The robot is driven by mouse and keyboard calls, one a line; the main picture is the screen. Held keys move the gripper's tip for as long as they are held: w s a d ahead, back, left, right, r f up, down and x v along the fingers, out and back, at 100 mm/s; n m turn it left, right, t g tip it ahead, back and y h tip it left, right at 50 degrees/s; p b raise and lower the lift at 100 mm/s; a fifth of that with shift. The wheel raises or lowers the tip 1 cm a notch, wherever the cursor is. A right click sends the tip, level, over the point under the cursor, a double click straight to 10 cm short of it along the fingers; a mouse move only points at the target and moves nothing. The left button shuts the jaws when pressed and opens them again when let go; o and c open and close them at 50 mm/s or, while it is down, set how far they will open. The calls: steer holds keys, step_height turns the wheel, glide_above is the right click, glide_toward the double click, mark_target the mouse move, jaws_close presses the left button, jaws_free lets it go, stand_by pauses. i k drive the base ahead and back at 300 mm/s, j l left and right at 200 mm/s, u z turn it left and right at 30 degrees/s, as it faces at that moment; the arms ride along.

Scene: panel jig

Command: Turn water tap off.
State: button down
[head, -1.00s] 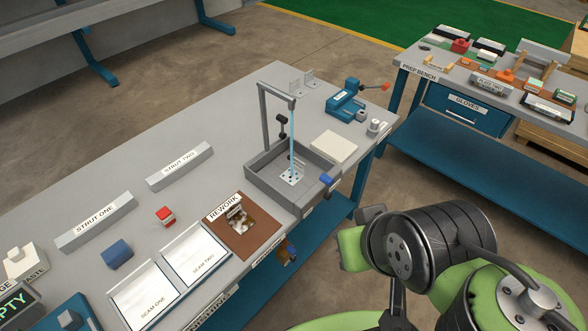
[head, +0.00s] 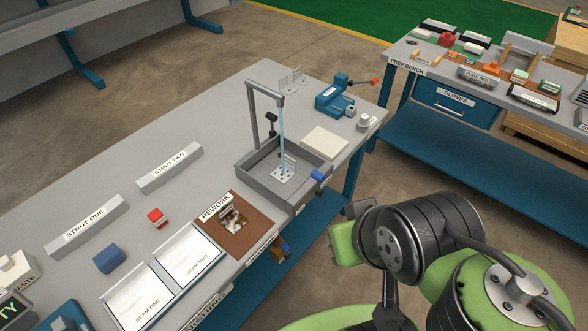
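The water tap (head: 262,94) is a tall grey bent spout at the back of a shallow grey basin (head: 262,187) on the workbench. A thin blue stream of water (head: 282,140) falls from the spout to a pale drain plate (head: 284,174) in the basin. A small dark lever (head: 271,122) stands beside the spout's post, low down. My arm is at the lower right, apart from the bench and the tap. My gripper's fingers do not show, so I cannot see its opening.
A blue block (head: 318,174) sits at the basin's right rim. A pale pad (head: 325,143), a blue vise (head: 334,97) and a brown rework mat (head: 235,224) lie around the basin. The prep bench (head: 405,62) stands at the right, across a floor gap.

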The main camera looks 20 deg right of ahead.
mark_target(320, 178)
steer(key=i+l+u, duration=0.15)
steer(key=u, duration=0.2)
steer(key=i+l+u, duration=0.1)
steer(key=u, duration=0.3)
steer(key=l+u, duration=0.35)
steer(key=i+j, duration=0.05)
